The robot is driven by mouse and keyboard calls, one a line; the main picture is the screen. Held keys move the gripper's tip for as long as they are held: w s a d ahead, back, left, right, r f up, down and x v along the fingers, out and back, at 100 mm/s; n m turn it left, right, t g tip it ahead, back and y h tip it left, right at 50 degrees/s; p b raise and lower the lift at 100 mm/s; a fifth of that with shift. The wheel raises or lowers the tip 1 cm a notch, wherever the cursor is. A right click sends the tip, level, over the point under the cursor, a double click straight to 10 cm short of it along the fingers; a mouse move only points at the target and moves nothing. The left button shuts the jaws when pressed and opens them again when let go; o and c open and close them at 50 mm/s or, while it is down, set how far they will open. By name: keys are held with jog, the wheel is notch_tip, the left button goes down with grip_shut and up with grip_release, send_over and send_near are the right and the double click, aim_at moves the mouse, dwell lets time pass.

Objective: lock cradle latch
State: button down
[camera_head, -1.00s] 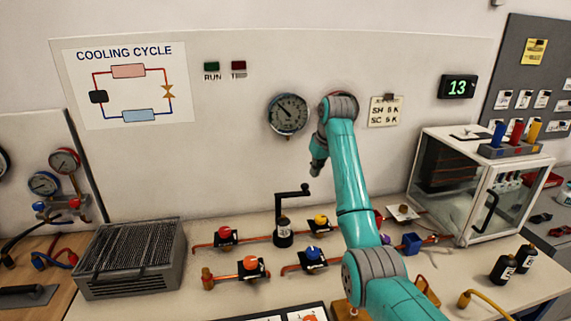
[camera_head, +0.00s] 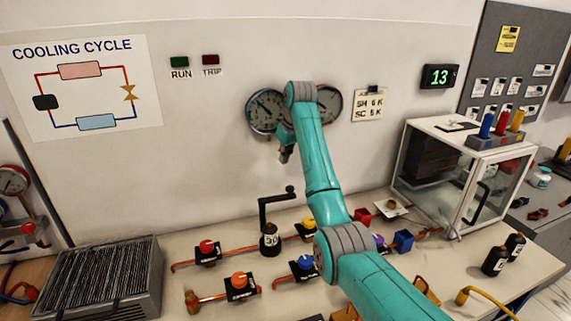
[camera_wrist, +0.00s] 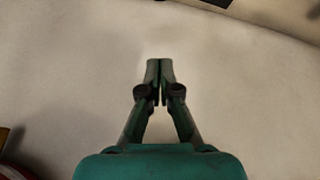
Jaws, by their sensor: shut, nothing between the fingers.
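My gripper (camera_head: 285,155) hangs in the air in front of the white back panel, below and right of the left round gauge. An orange-yellow block (camera_head: 345,313) and an orange-yellow bracket (camera_head: 426,290) show at the bench's front, partly hidden by my arm. My gripper is well above and away from both.
Two gauges (camera_head: 264,112) are on the panel. Valves with coloured knobs (camera_head: 207,247), a black crank (camera_head: 269,238) and a finned grey box (camera_head: 103,278) stand on the bench. A glass cabinet (camera_head: 450,180) and black bottles (camera_head: 495,261) are at right. Bare bench lies between cabinet and bottles.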

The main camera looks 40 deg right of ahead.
notch_tip(320, 180, down, 8)
jog(key=s, duration=0.1)
dwell(0.8)
jog(key=shift+s, duration=0.15)
jog(key=shift+a, duration=0.1)
